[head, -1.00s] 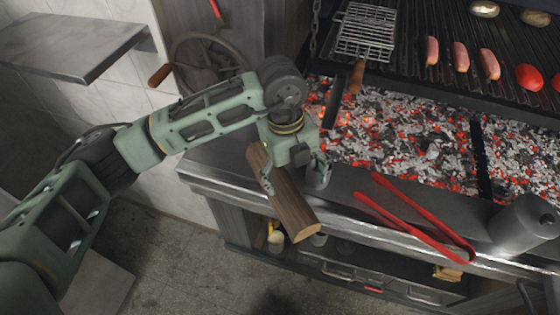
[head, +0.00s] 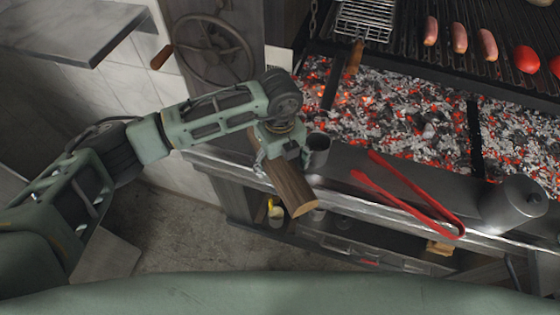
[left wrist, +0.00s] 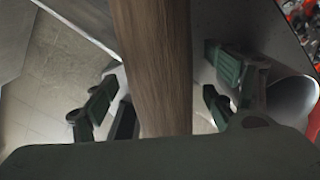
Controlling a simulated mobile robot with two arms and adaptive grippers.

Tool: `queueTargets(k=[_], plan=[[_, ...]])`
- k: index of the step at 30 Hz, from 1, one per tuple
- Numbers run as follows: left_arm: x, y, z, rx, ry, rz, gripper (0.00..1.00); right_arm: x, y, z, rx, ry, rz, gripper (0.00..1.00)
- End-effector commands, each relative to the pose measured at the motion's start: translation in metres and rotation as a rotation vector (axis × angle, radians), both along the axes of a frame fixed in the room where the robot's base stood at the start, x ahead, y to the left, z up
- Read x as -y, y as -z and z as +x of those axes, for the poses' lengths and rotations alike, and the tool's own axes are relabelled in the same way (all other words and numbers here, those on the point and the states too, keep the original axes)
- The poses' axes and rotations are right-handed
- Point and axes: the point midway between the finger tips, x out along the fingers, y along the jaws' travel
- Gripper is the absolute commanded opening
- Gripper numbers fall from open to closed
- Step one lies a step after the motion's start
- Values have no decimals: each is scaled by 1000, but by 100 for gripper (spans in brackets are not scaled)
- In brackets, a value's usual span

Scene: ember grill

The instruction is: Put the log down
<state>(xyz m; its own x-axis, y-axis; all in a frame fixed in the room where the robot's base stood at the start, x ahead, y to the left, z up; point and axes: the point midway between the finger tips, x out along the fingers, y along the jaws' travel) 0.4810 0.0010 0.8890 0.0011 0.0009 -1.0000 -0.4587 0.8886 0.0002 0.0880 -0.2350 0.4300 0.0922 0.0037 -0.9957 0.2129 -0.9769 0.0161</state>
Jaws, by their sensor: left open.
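The log (head: 290,186) is a brown split piece of wood with a pale cut end. It lies aslant at the counter's front edge, its near end reaching out over that edge in the head view. Whether its underside touches the counter is hidden. My left gripper (head: 282,156) is above the log, open, with a finger on each side of it. In the left wrist view the log (left wrist: 154,60) runs between the spread fingers (left wrist: 163,88), with gaps visible on both sides. My right gripper is not in view.
A grey metal cup (head: 318,150) stands close beside my left gripper. Red tongs (head: 415,198) and a metal canister (head: 512,205) are on the counter to the right. Glowing coals (head: 400,115) lie behind, below the grill with sausages (head: 459,38). A wheel (head: 213,50) is at upper left.

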Motion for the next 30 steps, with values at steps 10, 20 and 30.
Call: queueTargets(k=[10, 20, 30], plan=[[0, 0, 0, 0, 0, 0, 54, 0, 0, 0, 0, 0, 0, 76], [0, -1, 0, -1, 0, 0, 25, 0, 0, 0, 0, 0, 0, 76], [1, -2, 1, 1, 1, -3, 0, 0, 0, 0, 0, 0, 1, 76]])
